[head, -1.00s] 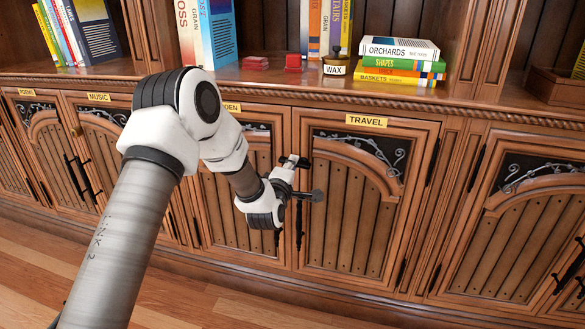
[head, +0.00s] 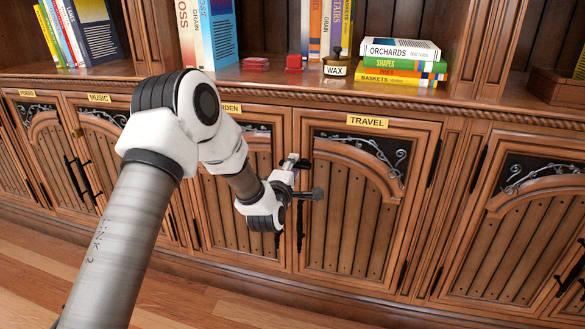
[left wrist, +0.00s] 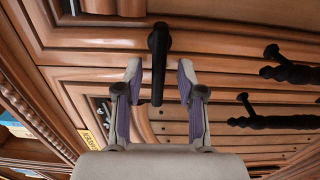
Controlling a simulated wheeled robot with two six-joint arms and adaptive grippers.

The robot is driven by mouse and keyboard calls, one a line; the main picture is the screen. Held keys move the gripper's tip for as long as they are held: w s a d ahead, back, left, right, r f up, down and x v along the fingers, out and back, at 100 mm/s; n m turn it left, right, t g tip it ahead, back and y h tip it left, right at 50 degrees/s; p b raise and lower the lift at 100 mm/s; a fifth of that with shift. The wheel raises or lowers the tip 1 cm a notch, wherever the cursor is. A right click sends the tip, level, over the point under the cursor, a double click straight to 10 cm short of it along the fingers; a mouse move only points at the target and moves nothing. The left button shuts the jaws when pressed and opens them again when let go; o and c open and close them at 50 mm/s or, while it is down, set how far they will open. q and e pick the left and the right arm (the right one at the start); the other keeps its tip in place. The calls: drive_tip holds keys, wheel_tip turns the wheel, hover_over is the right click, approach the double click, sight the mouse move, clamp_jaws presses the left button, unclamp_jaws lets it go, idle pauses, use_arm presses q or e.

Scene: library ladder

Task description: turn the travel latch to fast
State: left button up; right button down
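The travel latch is a black lever with a round pivot (head: 318,194) at the left side of the door labelled TRAVEL (head: 367,121). Its lever points left toward my gripper. In the left wrist view the latch (left wrist: 159,60) stands between the fingers, with a visible gap on each side. My left gripper (head: 298,178) is open around the lever; it also shows in the left wrist view (left wrist: 160,76). The lever's inner part in the head view is partly hidden by the gripper. My right gripper is not in view.
Black door handles (left wrist: 290,73) lie beside the latch. A shelf edge (head: 250,90) runs above the doors, bearing a WAX jar (head: 335,70), red blocks (head: 294,63) and stacked books (head: 400,62). The wooden floor (head: 200,303) below is clear.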

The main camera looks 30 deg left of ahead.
use_arm(q)
drive_tip(key=v, duration=1.2)
drive_tip(key=shift+r, duration=0.1)
